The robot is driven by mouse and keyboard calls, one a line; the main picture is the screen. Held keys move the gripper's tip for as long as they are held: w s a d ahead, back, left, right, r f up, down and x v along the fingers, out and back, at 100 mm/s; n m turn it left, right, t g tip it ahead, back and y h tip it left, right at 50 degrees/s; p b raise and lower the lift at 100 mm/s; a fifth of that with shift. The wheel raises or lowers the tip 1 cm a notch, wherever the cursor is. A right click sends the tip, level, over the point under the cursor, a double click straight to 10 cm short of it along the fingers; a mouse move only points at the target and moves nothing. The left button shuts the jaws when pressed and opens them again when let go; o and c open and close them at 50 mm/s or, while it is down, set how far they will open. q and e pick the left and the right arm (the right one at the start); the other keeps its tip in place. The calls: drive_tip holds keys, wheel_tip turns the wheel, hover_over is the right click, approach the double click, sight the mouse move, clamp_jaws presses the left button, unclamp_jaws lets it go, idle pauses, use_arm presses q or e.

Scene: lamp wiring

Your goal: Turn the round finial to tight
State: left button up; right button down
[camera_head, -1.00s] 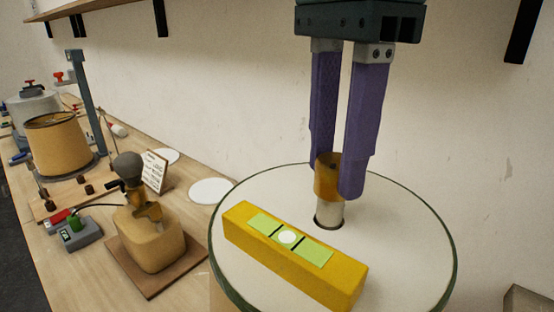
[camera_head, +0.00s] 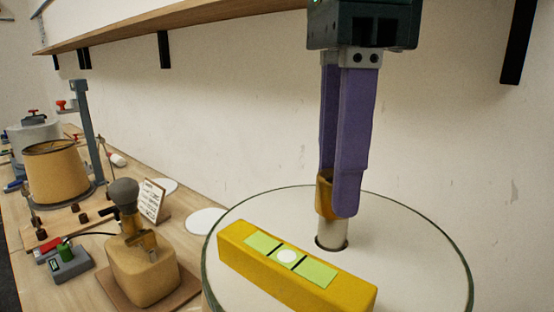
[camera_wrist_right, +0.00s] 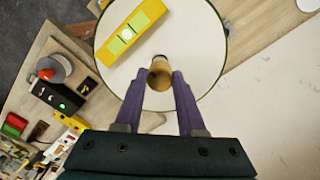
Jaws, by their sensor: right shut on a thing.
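The round finial (camera_head: 325,196) is a brass-coloured cylinder on top of a pale upright stub (camera_head: 332,234). The stub rises from a dark-rimmed hole in the white round top (camera_head: 400,240). My right gripper (camera_head: 336,190) comes down from above with its purple fingers shut on the finial. One finger hides part of the finial in the head view. In the right wrist view the finial (camera_wrist_right: 160,75) shows at the fingertips, between the two fingers. My left gripper is in neither view.
A yellow level (camera_head: 295,267) with a green window lies on the white top, close in front of the stub. On the bench at left stand a tan block lamp (camera_head: 143,265), a tan shade (camera_head: 57,175) and a grey switch box (camera_head: 69,263). A shelf (camera_head: 170,25) runs along the wall.

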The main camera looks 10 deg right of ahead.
drive_tip(key=shift+r, duration=0.1)
drive_tip(key=c, duration=0.5)
unclamp_jaws()
wheel_tip(320, 180, up, 10)
drive_tip(key=p, duration=0.6)
drive_tip(key=shift+p, duration=0.3)
